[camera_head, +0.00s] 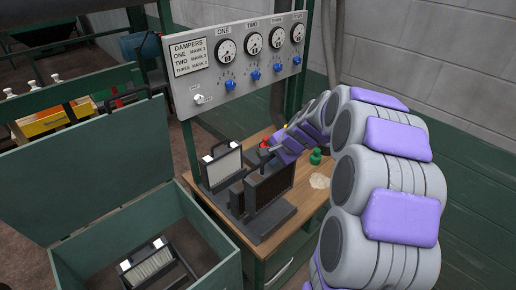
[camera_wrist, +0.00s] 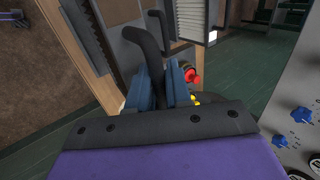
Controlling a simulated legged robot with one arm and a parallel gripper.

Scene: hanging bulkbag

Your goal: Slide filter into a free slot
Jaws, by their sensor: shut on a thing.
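A dark-faced filter (camera_head: 271,186) stands upright at the black slotted rack (camera_head: 268,222) on the wooden bench; I cannot tell how deep it sits. A pale-faced filter (camera_head: 222,166) in a dark frame stands upright in the rack to its left. My gripper (camera_head: 272,150) is above the dark filter. In the wrist view my blue fingers (camera_wrist: 161,86) are shut on a black curved handle (camera_wrist: 154,45), which appears to be the dark filter's. Another pale filter (camera_head: 152,264) with a black handle lies in the open green box. The fingers hide part of the handle.
The green box (camera_head: 205,235) with its raised lid (camera_head: 95,165) stands left of the bench. A dial panel (camera_head: 248,60) with blue knobs rises behind the rack. A red knob (camera_wrist: 194,76) is close beside my fingers. A small green object (camera_head: 315,157) stands right on the bench.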

